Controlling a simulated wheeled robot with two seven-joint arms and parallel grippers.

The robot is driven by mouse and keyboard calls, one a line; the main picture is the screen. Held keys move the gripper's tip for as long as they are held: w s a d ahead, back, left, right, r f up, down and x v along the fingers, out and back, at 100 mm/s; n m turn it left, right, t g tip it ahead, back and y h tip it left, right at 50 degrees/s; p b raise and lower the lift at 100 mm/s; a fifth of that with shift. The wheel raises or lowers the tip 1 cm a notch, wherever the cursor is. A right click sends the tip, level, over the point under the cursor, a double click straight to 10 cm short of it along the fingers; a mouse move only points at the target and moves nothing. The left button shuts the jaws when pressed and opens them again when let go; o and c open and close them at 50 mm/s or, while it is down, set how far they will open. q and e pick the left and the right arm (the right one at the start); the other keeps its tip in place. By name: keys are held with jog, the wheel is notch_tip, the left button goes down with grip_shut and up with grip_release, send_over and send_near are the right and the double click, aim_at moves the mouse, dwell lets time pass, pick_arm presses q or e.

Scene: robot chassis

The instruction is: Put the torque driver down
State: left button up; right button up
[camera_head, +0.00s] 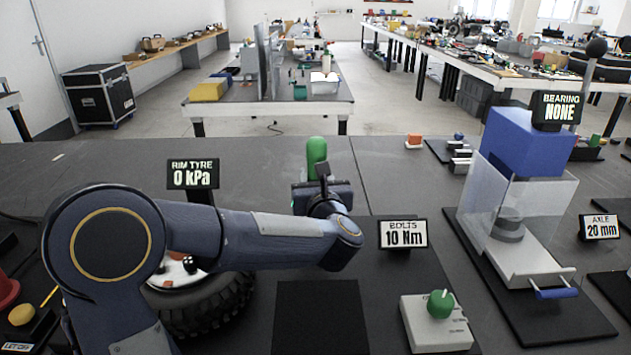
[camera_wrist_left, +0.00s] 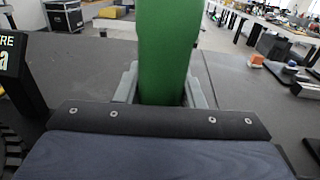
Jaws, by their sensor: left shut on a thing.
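The torque driver (camera_head: 317,152) has a green handle that stands up beyond my left wrist in the head view. In the left wrist view the green handle (camera_wrist_left: 168,45) stands upright between the two grey fingers. My left gripper (camera_wrist_left: 165,92) is shut on it. In the head view my left gripper (camera_head: 322,190) is over the dark table, left of the BOLTS sign. The driver's lower end is hidden behind the gripper. My right gripper is not in view.
A BOLTS sign reading 10 Nm (camera_head: 403,235) stands behind a pale box with a green knob (camera_head: 440,304). A black square pad (camera_head: 318,320) lies at the front. A tyre (camera_head: 210,305) is left, partly under my arm. A blue press (camera_head: 528,140) stands right.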

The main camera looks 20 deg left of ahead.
pick_arm(q)
jog(key=shift+f, duration=0.1)
jog(key=shift+f, duration=0.1)
jog(key=o, duration=0.6)
jog(key=shift+f, duration=0.1)
jog(key=o, duration=0.5)
jog(key=shift+r, duration=0.2)
jog(key=v, duration=1.2)
jog(key=shift+s+f+b, duration=0.1)
jog(key=shift+b, duration=0.3)
